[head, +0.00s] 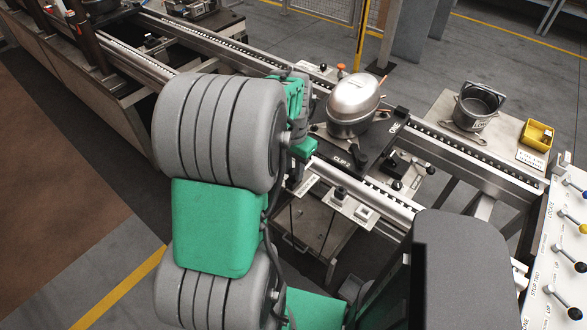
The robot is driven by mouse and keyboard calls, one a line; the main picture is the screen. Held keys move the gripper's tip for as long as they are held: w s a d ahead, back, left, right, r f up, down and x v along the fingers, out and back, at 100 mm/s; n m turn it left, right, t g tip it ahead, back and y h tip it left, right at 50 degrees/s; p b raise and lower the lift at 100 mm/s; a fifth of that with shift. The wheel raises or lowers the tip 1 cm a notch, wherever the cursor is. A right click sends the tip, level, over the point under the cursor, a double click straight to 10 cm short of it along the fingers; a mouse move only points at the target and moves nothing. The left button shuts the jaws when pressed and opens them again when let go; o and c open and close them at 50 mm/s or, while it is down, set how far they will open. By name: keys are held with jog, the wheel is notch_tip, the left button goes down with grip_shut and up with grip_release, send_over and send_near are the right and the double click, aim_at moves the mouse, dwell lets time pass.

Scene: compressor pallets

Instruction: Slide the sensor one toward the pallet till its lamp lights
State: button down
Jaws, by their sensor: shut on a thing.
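A dark pallet marked "CLIP 2" (345,158) sits on the conveyor rails and carries a shiny silver compressor (354,100). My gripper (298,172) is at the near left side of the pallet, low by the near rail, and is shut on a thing. My own arm hides most of its fingers. What it holds, taken to be the sensor, is mostly hidden, and I cannot tell its gap to the pallet. No lit lamp is clear in this view.
A plate with a black knob (340,192) and a pale square button (364,212) is fixed by the near rail. A metal pot (477,105) and a yellow bin (537,134) stand on the right table. A lever panel (566,245) is at the right edge.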

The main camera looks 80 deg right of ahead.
dwell(0.3)
jog(key=shift+s+d, duration=0.15)
jog(key=shift+d, duration=0.3)
jog(key=c, duration=1.1)
grip_release()
jog(key=shift+c, duration=0.2)
jog(key=shift+r, duration=0.1)
notch_tip(320, 180, up, 8)
jog(key=shift+f, duration=0.15)
